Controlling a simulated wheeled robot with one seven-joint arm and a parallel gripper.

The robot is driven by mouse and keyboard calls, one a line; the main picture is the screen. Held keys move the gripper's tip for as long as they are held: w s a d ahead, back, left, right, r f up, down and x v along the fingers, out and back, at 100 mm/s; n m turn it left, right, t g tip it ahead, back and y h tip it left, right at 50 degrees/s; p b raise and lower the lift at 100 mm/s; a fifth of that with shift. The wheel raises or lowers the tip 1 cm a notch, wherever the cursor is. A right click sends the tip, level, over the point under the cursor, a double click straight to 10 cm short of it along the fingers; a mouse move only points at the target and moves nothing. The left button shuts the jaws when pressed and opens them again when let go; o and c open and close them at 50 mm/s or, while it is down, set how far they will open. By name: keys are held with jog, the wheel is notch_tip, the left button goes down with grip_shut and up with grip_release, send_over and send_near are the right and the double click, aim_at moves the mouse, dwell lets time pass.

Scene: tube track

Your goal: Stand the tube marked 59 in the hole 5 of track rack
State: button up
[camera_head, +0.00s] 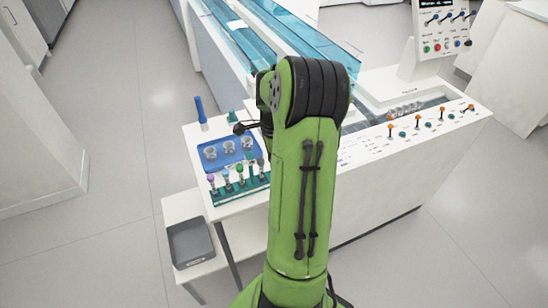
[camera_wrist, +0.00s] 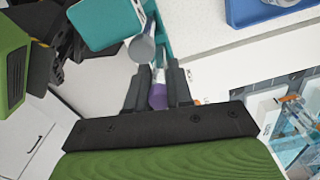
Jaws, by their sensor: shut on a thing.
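In the wrist view my gripper (camera_wrist: 157,88) is shut on a tube with a purple cap (camera_wrist: 158,96), between its two black fingers. Its number cannot be read. A grey-capped tube (camera_wrist: 142,48) is close beyond the fingertips, beside teal rack parts (camera_wrist: 163,40). In the head view a teal rack (camera_head: 247,190) at the table's left end holds several tubes with purple, blue, green and grey caps. My arm hides the gripper there. I cannot make out hole numbers or which rack is the track rack.
A blue tray (camera_head: 214,163) with clear cups sits behind the teal rack. A blue-handled item (camera_head: 200,110) stands at the back left. A grey bin (camera_head: 190,245) is on the lower shelf.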

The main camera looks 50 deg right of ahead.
jog(key=o, duration=0.9)
jog(key=shift+r, duration=0.1)
notch_tip(320, 180, up, 16)
jog(key=p, duration=0.5)
jog(key=shift+f, duration=0.2)
